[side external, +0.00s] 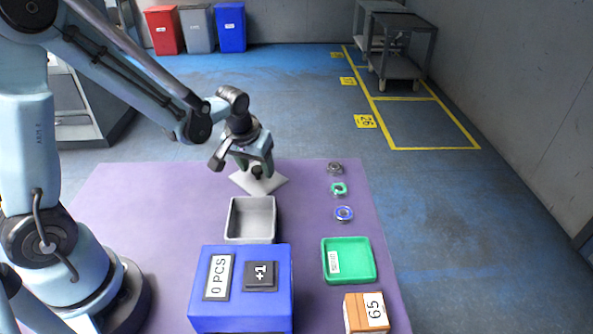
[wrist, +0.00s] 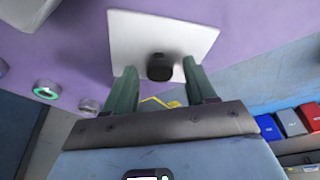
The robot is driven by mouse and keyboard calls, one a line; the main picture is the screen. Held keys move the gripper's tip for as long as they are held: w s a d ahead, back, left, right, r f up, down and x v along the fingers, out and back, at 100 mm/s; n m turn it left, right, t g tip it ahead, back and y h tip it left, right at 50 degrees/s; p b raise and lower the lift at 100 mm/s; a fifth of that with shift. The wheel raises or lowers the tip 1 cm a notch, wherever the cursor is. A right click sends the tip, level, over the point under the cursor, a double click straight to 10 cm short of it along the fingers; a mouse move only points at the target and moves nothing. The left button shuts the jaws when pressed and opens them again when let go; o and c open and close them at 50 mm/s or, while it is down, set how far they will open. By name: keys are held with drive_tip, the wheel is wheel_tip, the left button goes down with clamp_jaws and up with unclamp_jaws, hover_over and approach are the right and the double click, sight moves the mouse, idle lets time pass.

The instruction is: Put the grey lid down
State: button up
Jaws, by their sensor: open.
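The grey lid (side external: 274,184) is a pale square plate with a dark round knob on top. It is at the far side of the purple table, behind the grey box. In the wrist view the lid (wrist: 135,35) is just beyond my fingers, with its knob (wrist: 160,67) between and slightly past the two fingertips. My gripper (side external: 257,170) is over the lid; in the wrist view its green fingers (wrist: 159,82) are spread apart on both sides of the knob. The open grey box (side external: 233,238) looks empty. I cannot tell if the lid lies flat on the table.
A blue box (side external: 235,317) with "0 PCS" and "+1" labels stands at the front. A green tray (side external: 325,270) and an orange box (side external: 352,318) marked 65 stand at right. Several small rings (side external: 344,213) line the table's right side. The table's left part is clear.

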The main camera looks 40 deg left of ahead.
drive_tip(key=v, duration=1.2)
drive_tip(key=s+d+m+t+h, duration=0.1)
drive_tip(key=s+d+m+t, duration=0.3)
drive_tip(key=s, duration=0.3)
drive_tip(key=shift+r+m, duration=0.25)
drive_tip(key=shift+m, duration=0.05)
